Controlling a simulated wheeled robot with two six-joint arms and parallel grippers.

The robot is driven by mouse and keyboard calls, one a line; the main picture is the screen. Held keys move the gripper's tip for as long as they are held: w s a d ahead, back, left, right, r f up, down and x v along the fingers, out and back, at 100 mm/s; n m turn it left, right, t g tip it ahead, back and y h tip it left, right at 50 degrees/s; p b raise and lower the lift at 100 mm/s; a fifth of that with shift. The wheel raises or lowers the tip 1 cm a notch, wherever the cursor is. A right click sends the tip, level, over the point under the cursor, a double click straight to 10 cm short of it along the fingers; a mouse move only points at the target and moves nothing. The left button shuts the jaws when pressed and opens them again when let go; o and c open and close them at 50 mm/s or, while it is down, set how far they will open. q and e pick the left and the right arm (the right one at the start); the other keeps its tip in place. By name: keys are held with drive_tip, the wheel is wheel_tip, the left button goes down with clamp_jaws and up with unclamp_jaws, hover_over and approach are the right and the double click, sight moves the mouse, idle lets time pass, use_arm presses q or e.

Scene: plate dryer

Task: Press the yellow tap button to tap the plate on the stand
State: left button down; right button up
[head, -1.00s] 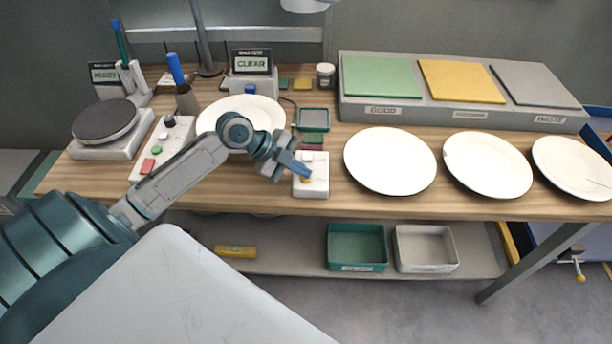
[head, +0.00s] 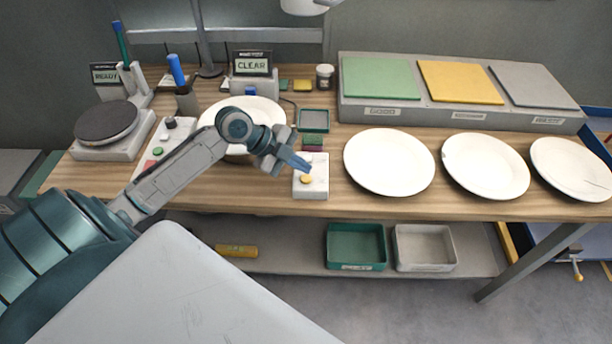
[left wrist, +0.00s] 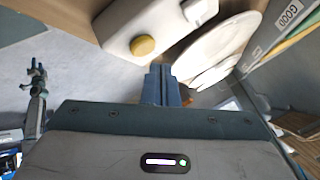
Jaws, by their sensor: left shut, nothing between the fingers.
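The yellow tap button (head: 306,179) sits on a small white box (head: 311,188) near the table's front edge. It also shows in the left wrist view as a yellow disc (left wrist: 143,46) on the white box (left wrist: 160,22). My left gripper (head: 304,167) is shut and empty, with its tips just behind and above the button in the head view. In the left wrist view the shut fingers (left wrist: 161,80) point toward the box, apart from the button. A white plate (head: 258,112) lies on the stand behind my left arm, which partly hides it. My right gripper is not in view.
Three white plates (head: 389,162) lie in a row to the right. A grey rack with green, yellow and grey panels (head: 460,82) stands behind them. A control box with coloured buttons (head: 160,150) and a dark round device (head: 106,122) are at left. A sign reads CLEAR (head: 252,64).

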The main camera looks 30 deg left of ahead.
sight(301, 177)
use_arm(q)
drive_tip(key=shift+r+p, duration=1.4)
drive_tip(key=shift+r, duration=1)
drive_tip(key=shift+f, duration=0.1)
